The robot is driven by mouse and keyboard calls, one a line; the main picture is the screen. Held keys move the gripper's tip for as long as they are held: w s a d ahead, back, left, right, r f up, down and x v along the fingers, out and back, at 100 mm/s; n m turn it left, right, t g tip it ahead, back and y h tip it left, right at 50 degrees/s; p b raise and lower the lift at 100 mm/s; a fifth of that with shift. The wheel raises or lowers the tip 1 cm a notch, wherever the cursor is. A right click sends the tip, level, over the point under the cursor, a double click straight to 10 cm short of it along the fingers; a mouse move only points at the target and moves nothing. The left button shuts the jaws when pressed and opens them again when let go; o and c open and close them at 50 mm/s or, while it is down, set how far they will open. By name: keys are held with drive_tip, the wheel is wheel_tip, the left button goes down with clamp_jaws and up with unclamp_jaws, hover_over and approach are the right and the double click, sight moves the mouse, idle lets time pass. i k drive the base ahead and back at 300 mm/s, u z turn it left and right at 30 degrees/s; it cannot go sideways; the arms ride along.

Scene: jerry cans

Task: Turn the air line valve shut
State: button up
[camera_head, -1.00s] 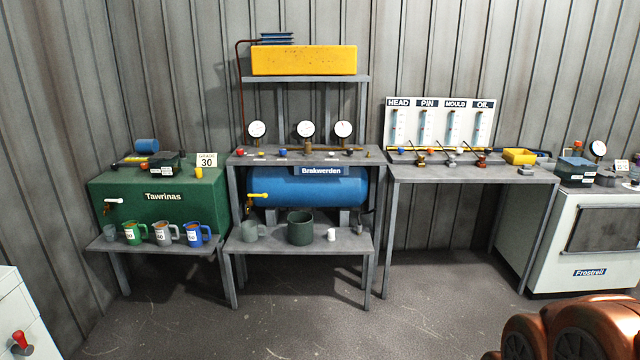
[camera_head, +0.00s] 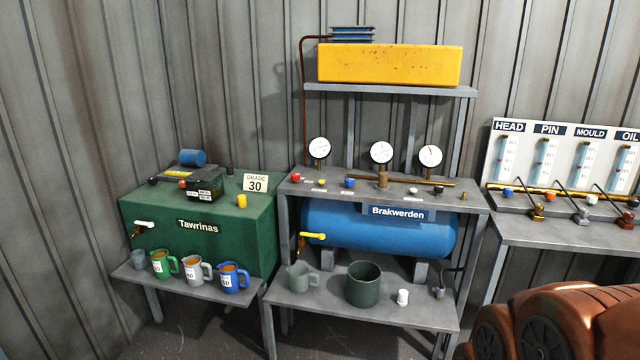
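A blue tank labelled Brakwerden (camera_head: 375,230) lies under a grey bench. A tap with a yellow lever (camera_head: 313,236) is at the tank's left end, its lever about level. Above, three round gauges stand along a brass pipe (camera_head: 425,181) on the bench top: left (camera_head: 319,151), middle (camera_head: 381,152) and right (camera_head: 430,156). Small coloured knobs, including a red one (camera_head: 296,178) and a blue one (camera_head: 349,182), sit in front of the pipe. No label marks the air line valve, so I cannot tell which part it is. My gripper is not in view.
A low shelf (camera_head: 330,312) before the tank holds a grey mug (camera_head: 301,276), a dark pot (camera_head: 363,284) and a white cup (camera_head: 402,297). The green Tawrinas tank (camera_head: 170,222) with several mugs stands left. A tube-panel bench (camera_head: 560,232) stands right. Some floor shows in front.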

sight(349, 181)
drive_tip(key=z, duration=0.3)
drive_tip(key=i, duration=2.5)
drive_tip(key=u, duration=1.1)
drive_tip(key=i, duration=0.6)
drive_tip(key=u, duration=0.35)
